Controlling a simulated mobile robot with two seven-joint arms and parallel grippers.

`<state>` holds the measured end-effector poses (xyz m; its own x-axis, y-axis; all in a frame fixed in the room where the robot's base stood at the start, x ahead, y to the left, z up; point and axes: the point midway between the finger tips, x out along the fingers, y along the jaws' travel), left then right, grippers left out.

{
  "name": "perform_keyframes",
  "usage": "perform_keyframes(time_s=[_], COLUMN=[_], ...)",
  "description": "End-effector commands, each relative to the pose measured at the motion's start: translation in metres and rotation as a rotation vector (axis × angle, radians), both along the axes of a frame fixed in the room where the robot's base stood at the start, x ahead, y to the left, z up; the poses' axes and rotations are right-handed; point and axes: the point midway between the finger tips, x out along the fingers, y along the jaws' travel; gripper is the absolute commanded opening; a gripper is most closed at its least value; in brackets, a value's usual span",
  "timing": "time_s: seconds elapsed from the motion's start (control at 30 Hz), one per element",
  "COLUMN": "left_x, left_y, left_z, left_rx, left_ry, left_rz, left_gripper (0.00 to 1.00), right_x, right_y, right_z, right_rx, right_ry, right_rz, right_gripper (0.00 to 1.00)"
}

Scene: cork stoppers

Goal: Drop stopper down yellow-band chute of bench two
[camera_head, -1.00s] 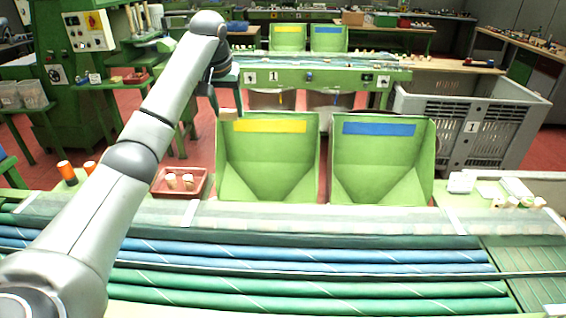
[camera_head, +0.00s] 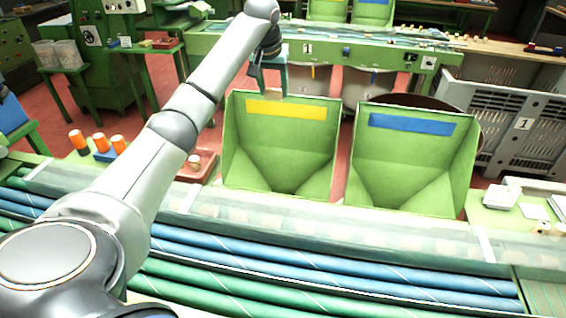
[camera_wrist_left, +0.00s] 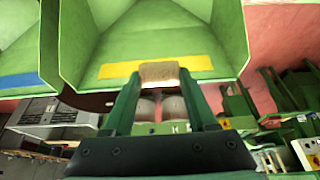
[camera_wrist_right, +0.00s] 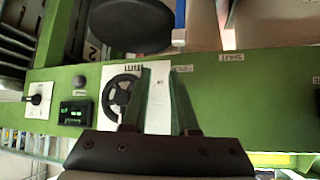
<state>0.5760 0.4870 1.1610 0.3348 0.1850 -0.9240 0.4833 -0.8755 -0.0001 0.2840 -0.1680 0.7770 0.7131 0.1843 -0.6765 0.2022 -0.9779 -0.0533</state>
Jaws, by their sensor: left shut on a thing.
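The yellow-band chute (camera_head: 280,145) is a green, open-topped hopper with a yellow strip (camera_head: 285,109) on its back wall. My left gripper (camera_head: 268,84) is shut on a light-brown cork stopper (camera_head: 275,95). The stopper is at the chute's back rim, above the yellow strip in the picture. In the left wrist view the stopper (camera_wrist_left: 159,72) sits between the fingertips, overlapping the yellow strip (camera_wrist_left: 200,66), with the chute's inside (camera_wrist_left: 165,30) beyond. My right gripper (camera_wrist_right: 160,72) shows only in its wrist view, fingers apart and empty, before a green panel.
A blue-band chute (camera_head: 410,160) stands right beside the yellow one. A red tray (camera_head: 205,166) with a stopper (camera_head: 194,161) in it is partly hidden by my left arm. Rollers (camera_head: 330,262) run along the front. Another bench, marked 1 (camera_head: 307,48), stands behind.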

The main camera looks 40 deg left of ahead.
Motion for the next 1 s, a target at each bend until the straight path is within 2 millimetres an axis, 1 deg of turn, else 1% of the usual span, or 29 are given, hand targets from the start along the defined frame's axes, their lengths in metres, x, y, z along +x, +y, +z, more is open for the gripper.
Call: perform_keyframes(time_s=[0.03,0.2,0.53,0.57,0.83,0.87,1.0], left_x=[0.0,0.0,0.0,0.0,0.0,0.0,0.0], left_y=[0.0,0.0,0.0,0.0,0.0,0.0,0.0], left_z=[-0.006,-0.017,-0.019,-0.019,-0.019,-0.019,-0.018], left_rx=[0.001,0.0,0.0,0.0,0.0,0.0,0.0], left_ry=[0.003,0.001,0.0,0.0,0.0,0.0,0.0], left_rz=[0.0,-0.002,-0.001,-0.001,-0.001,-0.001,-0.001], left_gripper=[0.07,0.07,0.07,0.61,0.92,0.93,0.93], right_x=[0.0,0.0,0.001,0.001,0.001,0.002,0.002], right_y=[0.0,0.0,0.0,0.0,0.0,0.0,0.0], right_z=[0.0,0.0,0.0,0.0,0.001,0.0,0.0], right_rx=[0.0,0.0,0.0,0.0,0.001,0.001,0.001], right_ry=[0.0,0.0,-0.001,-0.001,-0.003,-0.003,-0.003], right_rz=[0.0,0.0,0.0,0.0,0.0,0.0,0.0], right_gripper=[0.27,0.27,0.27,0.27,0.27,0.27,0.27])
